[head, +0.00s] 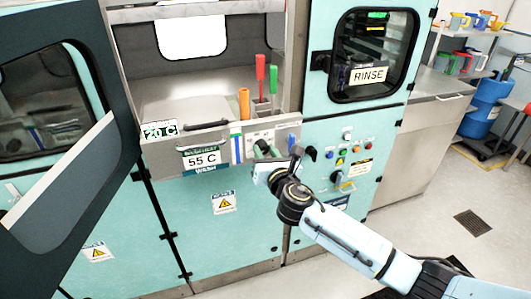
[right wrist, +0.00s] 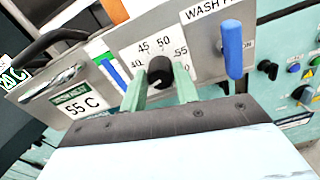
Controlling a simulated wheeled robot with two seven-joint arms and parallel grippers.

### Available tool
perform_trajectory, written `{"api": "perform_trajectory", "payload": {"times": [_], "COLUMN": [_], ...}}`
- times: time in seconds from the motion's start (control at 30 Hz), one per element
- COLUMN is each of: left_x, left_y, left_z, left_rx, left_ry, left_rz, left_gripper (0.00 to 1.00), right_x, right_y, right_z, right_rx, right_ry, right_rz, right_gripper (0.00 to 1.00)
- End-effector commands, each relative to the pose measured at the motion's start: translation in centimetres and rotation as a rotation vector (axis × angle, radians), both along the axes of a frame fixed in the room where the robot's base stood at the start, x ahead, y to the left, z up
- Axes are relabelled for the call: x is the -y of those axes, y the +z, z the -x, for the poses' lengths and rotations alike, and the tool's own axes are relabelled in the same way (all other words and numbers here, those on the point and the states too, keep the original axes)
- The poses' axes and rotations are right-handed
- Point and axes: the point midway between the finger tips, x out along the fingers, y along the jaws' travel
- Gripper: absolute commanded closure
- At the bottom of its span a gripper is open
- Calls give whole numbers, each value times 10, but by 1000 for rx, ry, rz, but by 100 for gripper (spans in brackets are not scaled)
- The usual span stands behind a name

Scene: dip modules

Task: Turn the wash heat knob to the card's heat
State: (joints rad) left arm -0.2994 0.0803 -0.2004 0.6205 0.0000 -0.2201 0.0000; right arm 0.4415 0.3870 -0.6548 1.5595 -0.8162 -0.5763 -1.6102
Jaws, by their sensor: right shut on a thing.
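The wash heat knob (right wrist: 160,69) is a black round knob on a grey panel in the right wrist view. Printed numbers 40, 45, 50 and 55 curve around it. My right gripper (right wrist: 161,84) has its two pale green fingers closed on either side of the knob. In the head view my right gripper (head: 263,160) reaches the panel from the lower right and largely covers the dial. Which number the knob points to is hidden. The card (right wrist: 80,105) left of the dial reads 55 C; it also shows in the head view (head: 202,159). My left gripper is out of view.
A blue handle (right wrist: 232,48) stands just right of the knob. A black bar handle (head: 202,125) is left of the dial. Orange (head: 244,103), red (head: 260,75) and green (head: 273,80) upright pieces stand above the panel. A RINSE window (head: 373,55) is at upper right.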

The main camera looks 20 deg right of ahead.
Motion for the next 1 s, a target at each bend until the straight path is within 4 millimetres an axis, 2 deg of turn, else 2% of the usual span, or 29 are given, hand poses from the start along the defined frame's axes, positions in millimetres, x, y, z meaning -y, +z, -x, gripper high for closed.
{"api": "perform_trajectory", "payload": {"times": [1.0], "left_x": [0], "left_y": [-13], "left_z": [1], "left_rx": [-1], "left_ry": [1], "left_rz": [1], "left_gripper": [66], "right_x": [3], "right_y": [-2], "right_z": [0], "right_rx": [-31], "right_ry": [-2], "right_rz": [-961], "right_gripper": [93]}}
